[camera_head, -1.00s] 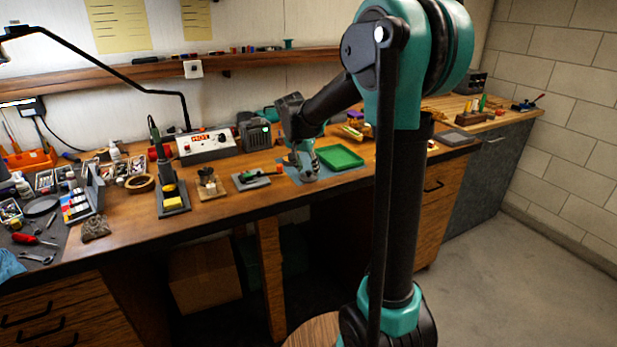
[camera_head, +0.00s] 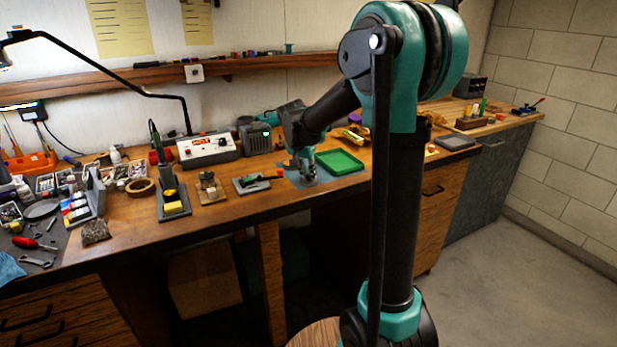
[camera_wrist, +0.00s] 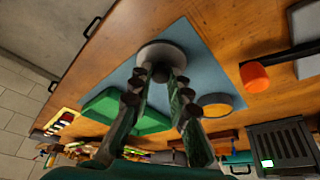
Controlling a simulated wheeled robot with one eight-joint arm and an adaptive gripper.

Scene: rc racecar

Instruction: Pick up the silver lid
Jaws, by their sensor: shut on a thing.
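The silver lid (camera_wrist: 166,51) is a pale grey round piece with a dark knob-like part at its middle, in the upper middle of the wrist view. My gripper (camera_wrist: 161,74) has its two fingertips closed in on that dark middle part. The gripper (camera_head: 306,178) also shows in the head view, pointing down over the blue mat (camera_wrist: 205,63), left of the green tray (camera_head: 340,162). The lid is small and partly hidden by the fingers there. I cannot tell whether it rests on the mat or is just above it.
A round orange-yellow piece (camera_wrist: 214,99) lies on the mat beside my fingers. An orange-tipped tool (camera_wrist: 255,77) is close to the mat's edge. A soldering station (camera_head: 207,148) and a small dark device (camera_head: 255,137) stand behind on the wooden bench. Bench clutter fills the left.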

